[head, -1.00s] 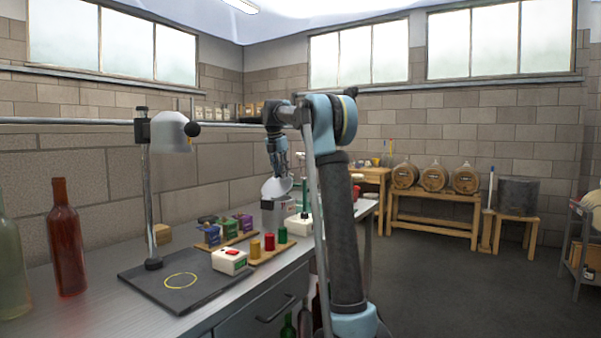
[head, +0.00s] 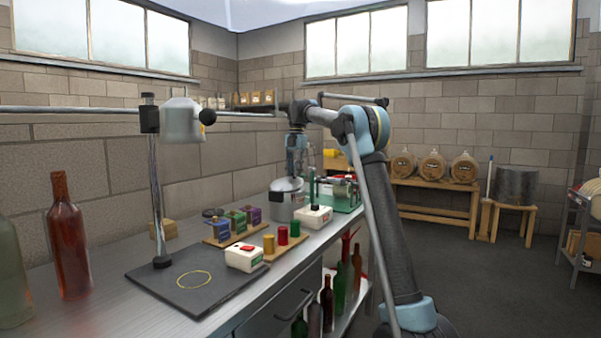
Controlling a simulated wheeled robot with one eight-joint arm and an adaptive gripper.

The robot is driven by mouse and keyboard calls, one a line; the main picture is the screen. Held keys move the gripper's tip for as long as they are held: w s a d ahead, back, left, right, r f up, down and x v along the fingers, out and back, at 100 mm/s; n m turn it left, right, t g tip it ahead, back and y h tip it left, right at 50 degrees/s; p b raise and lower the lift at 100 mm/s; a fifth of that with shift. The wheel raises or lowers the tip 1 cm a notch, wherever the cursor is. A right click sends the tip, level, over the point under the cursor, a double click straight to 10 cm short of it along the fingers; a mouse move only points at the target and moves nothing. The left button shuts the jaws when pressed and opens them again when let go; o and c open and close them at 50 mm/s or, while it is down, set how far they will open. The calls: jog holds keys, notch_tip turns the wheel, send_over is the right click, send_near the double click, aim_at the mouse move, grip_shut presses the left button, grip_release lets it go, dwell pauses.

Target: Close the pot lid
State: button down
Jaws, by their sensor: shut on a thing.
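The grey metal pot (head: 283,209) stands on the bench, behind the small blocks and the white box. Its shiny lid (head: 286,186) lies roughly level over the pot's mouth. From here I cannot tell whether the rim is fully seated. My gripper (head: 297,175) points down from above and is shut on the lid near its top. The fingertips and the lid's grip are small and partly hidden.
Coloured blocks on wooden strips, a white box with a red button (head: 244,257) and a lamp stand (head: 157,200) are nearer. Bottles (head: 68,240) stand at left.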

jog(key=shift+w, duration=0.2)
jog(key=c, duration=1.3)
grip_release()
jog(key=shift+w+f, duration=0.1)
jog(key=shift+f, duration=0.05)
jog(key=shift+c, duration=0.2)
jog(key=shift+r, duration=0.3)
notch_tip(320, 180, up, 11)
jog(key=w, duration=0.1)
jog(key=shift+w+d+r, duration=0.15)
jog(key=shift+w+d, duration=0.1)
jog(key=shift+d, duration=0.1)
